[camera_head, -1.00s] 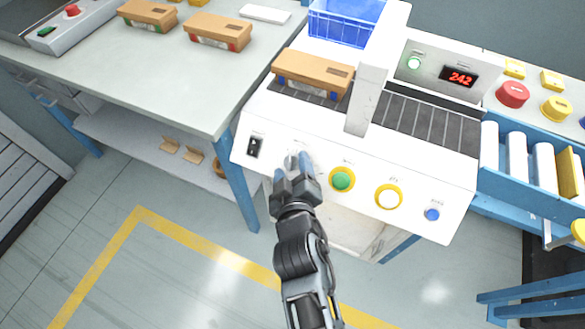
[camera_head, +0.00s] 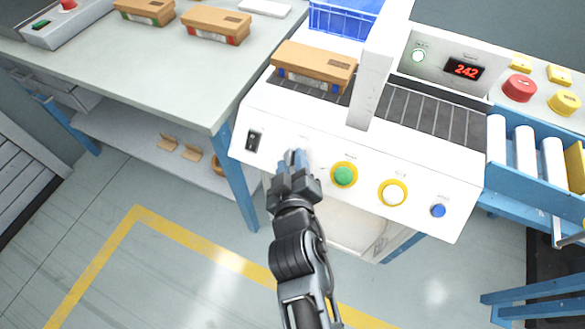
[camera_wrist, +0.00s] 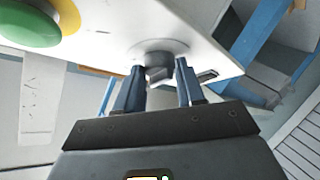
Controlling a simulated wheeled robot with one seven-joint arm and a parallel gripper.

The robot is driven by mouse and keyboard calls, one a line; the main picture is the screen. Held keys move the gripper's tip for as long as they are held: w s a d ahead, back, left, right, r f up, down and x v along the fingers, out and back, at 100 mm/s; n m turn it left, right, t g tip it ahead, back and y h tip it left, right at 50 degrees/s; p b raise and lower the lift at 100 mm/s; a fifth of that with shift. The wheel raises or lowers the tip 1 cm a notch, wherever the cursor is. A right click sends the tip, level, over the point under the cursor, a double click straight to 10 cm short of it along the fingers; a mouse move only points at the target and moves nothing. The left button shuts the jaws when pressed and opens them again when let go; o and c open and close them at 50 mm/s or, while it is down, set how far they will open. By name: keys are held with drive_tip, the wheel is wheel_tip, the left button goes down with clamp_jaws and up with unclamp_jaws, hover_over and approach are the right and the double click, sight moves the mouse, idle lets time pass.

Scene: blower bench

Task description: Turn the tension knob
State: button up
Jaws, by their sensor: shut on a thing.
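The tension knob (camera_wrist: 158,58) is a small grey knob on the white front panel of the machine (camera_head: 410,205). In the wrist view it sits between the blue-grey fingertips of my gripper (camera_wrist: 160,76), which is shut on it. In the head view my gripper (camera_head: 293,160) reaches up to the panel between the black rocker switch (camera_head: 253,141) and the green button (camera_head: 344,176). There the fingers hide most of the knob, and its pointer direction cannot be told.
To the right along the panel are a white button (camera_head: 393,194) and a blue button (camera_head: 438,211). A red display (camera_head: 466,70) reads 242. A cardboard box (camera_head: 314,63) lies on the belt before the white upright (camera_head: 377,75). Open floor lies below.

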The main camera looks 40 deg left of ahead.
drive_tip(key=m+b, duration=0.1)
drive_tip(key=b, duration=0.2)
drive_tip(key=shift+f+t, duration=0.3)
drive_tip(key=shift+t, duration=0.1)
drive_tip(key=shift+r+m+h+b, duration=0.25)
drive_tip(key=shift+m+h+b, duration=0.05)
drive_tip(key=shift+b, duration=0.2)
drive_tip(key=o, duration=1)
drive_tip(key=shift+s, duration=0.15)
drive_tip(key=v, duration=0.7)
drive_tip(key=shift+s+d, duration=0.2)
drive_tip(key=shift+s, duration=0.05)
